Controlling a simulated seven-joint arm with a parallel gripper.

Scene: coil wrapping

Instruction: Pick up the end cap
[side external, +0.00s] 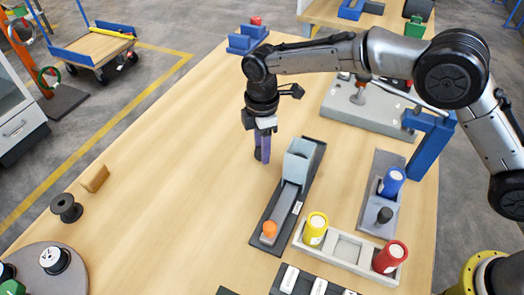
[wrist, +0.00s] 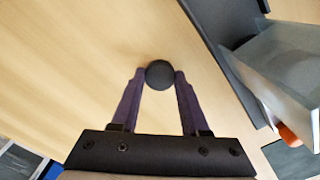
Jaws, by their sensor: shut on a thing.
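The end cap, a small black round piece (wrist: 160,74), sits between the two purple fingertips in the wrist view. My gripper (wrist: 160,82) is shut on it, with a finger touching each side. In the side external view my gripper (side external: 263,152) points down at the table, left of the grey block on the dark base. The end cap (side external: 257,154) shows there as a dark patch at the fingertips, partly hidden by them. I cannot tell whether it touches the table.
A grey block fixture (side external: 300,163) on a dark base with an orange knob (side external: 269,229) stands close on the right. Beyond are a tray with yellow (side external: 316,226) and red (side external: 391,255) cylinders and a blue cylinder (side external: 392,181).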

